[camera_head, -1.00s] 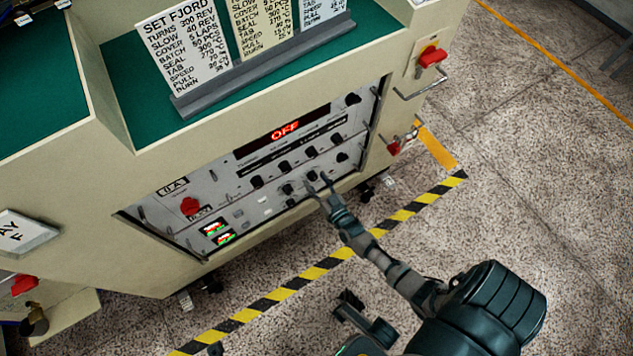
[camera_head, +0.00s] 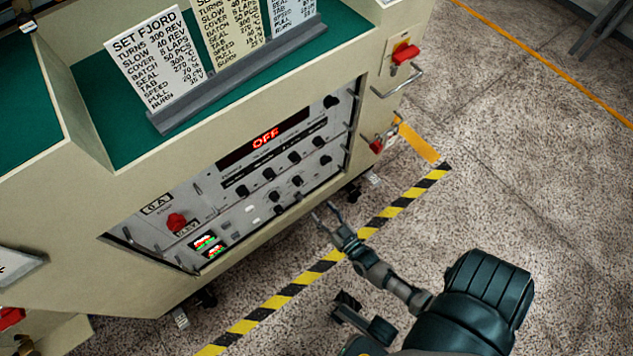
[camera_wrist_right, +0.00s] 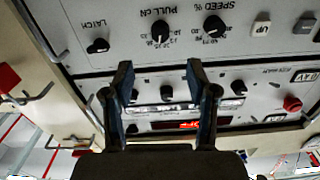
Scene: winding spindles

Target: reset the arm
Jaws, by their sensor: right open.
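My right gripper (camera_head: 328,215) is open and empty in the head view. It is in front of the control panel (camera_head: 221,213), off its lower edge and apart from the knobs. In the right wrist view its two dark fingers (camera_wrist_right: 160,95) are spread with the panel behind them. The panel display (camera_head: 265,138) reads OFF in red. A speed knob (camera_wrist_right: 214,26), a pull knob (camera_wrist_right: 150,28) and a latch knob (camera_wrist_right: 97,46) show upside down in the wrist view. My left gripper is not in view.
A red switch (camera_head: 405,55) and a metal handle (camera_head: 398,84) are at the cabinet's right side. Printed setting cards (camera_head: 157,60) stand on the green top (camera_head: 105,95). A yellow-black floor stripe (camera_head: 330,262) runs along the front. The speckled floor (camera_head: 530,170) to the right is clear.

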